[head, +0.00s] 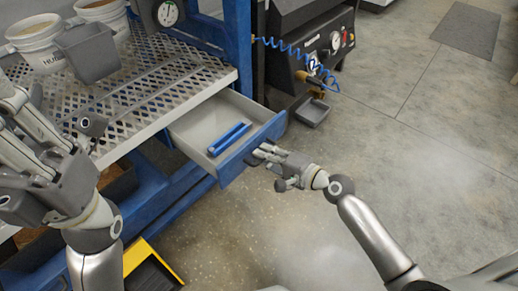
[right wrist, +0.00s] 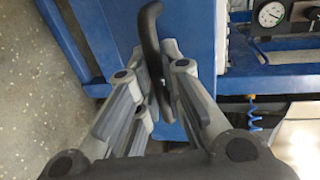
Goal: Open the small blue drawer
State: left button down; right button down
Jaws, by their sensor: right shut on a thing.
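The small blue drawer (head: 257,148) stands pulled out from under the perforated metal shelf, with its grey inside showing. A blue object (head: 229,139) lies in it. My right gripper (head: 262,156) is at the drawer's front. In the right wrist view its fingers (right wrist: 160,95) are closed around the dark curved handle (right wrist: 149,40), with the blue drawer front (right wrist: 188,40) behind. My left gripper (head: 30,150) is at the left edge, above the shelf's near side and away from the drawer. Its fingertips are partly cut off, so I cannot tell its opening.
White buckets (head: 36,40) and a grey bin (head: 90,52) stand on the perforated shelf (head: 170,75). A yellow and black container (head: 150,268) sits on the floor below. A dark machine (head: 318,45) with a blue coiled hose stands behind.

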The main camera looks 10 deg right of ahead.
dwell(0.3)
jog(key=c, duration=1.5)
grip_release()
jog(key=shift+c, duration=0.2)
jog(key=v, duration=1.2)
